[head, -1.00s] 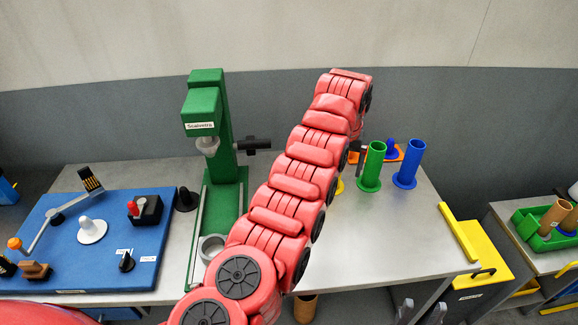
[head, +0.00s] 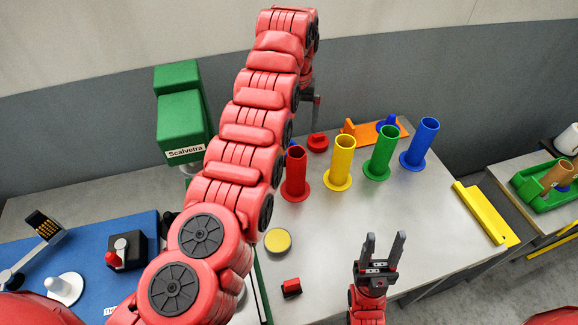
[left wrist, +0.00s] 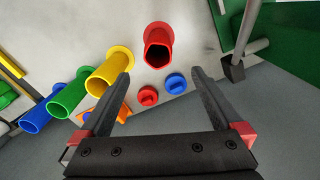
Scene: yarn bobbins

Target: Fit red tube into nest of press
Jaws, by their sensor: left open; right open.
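The red tube (head: 295,172) stands upright on its flange on the grey table, left of the yellow tube. In the left wrist view the red tube (left wrist: 157,45) shows its open end, just beyond and between my fingertips. My left gripper (left wrist: 162,78) is open and empty; in the head view it (head: 314,100) is mostly hidden behind my arm. The green press (head: 182,115) stands at the left, and part of it (left wrist: 290,35) shows in the wrist view. Its nest is hidden behind my left arm. My right gripper (head: 382,250) is open and empty over the table's front.
Yellow (head: 340,163), green (head: 380,152) and blue (head: 419,143) tubes stand in a row to the right. A red cap (head: 317,142) and an orange piece (head: 360,133) lie behind. A yellow disc (head: 278,241) and small red block (head: 291,287) lie in front.

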